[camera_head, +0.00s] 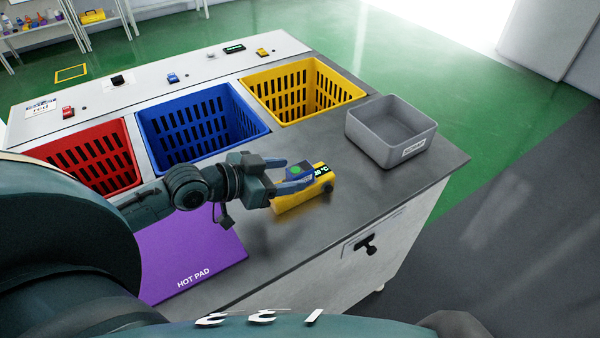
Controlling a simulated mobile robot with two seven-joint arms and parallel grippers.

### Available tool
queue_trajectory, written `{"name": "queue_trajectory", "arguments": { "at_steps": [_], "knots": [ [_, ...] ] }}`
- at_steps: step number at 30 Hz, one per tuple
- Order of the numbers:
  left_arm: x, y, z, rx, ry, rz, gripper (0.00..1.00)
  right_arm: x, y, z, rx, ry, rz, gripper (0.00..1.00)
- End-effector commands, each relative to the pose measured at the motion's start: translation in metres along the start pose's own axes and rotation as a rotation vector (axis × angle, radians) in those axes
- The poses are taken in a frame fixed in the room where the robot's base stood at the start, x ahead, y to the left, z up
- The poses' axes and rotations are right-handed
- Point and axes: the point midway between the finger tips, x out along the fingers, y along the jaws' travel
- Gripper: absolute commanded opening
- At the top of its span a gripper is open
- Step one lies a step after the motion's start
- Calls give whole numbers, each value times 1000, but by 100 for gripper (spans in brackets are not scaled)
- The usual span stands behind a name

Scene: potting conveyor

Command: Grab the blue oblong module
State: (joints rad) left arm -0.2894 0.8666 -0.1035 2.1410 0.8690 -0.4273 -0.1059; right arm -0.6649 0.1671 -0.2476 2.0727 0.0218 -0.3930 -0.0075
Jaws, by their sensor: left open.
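My left gripper (306,177) is open, its fingers reaching over a yellow block-like device (318,185) on the grey worktop. The device has a dark display reading in °C. A small blue part with a green round spot (295,170) shows between the fingers, at the device. The fingers partly hide it, and I cannot tell whether it is a separate oblong module or whether the fingers touch it. A small blue item (172,77) sits on the white ledge behind the blue basket. My right gripper is not in view.
Red (88,160), blue (202,122) and yellow (305,90) slotted baskets are set along the counter's back. A grey bin (391,131) stands to the right of the device. A purple hot pad (190,255) lies at front left. The worktop's front right is clear.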

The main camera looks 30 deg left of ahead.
Motion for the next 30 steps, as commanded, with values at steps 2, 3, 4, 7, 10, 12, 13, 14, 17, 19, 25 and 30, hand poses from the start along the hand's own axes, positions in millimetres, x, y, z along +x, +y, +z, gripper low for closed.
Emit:
{"name": "queue_trajectory", "arguments": {
  "at_steps": [2,3,4,7,10,12,13,14,17,19,25,30],
  "knots": [
    [12,0,-1,-4,4,0,56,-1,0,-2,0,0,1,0],
    [18,0,0,-3,4,0,56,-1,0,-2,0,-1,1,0],
    [22,0,0,-4,4,0,56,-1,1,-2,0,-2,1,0],
    [35,0,1,-2,3,-1,56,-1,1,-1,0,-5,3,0],
    [42,0,2,-1,0,0,56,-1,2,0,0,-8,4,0],
    [43,0,2,0,0,0,56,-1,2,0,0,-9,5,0],
    [43,0,2,1,-1,0,56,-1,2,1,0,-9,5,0],
    [43,0,2,1,-1,0,56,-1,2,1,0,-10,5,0],
    [43,0,3,1,-1,0,56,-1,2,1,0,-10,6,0],
    [43,0,3,1,-1,0,52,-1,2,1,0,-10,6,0],
    [43,0,3,0,-1,0,36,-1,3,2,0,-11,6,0],
    [42,0,3,0,-1,0,22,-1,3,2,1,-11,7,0]
  ]
}}
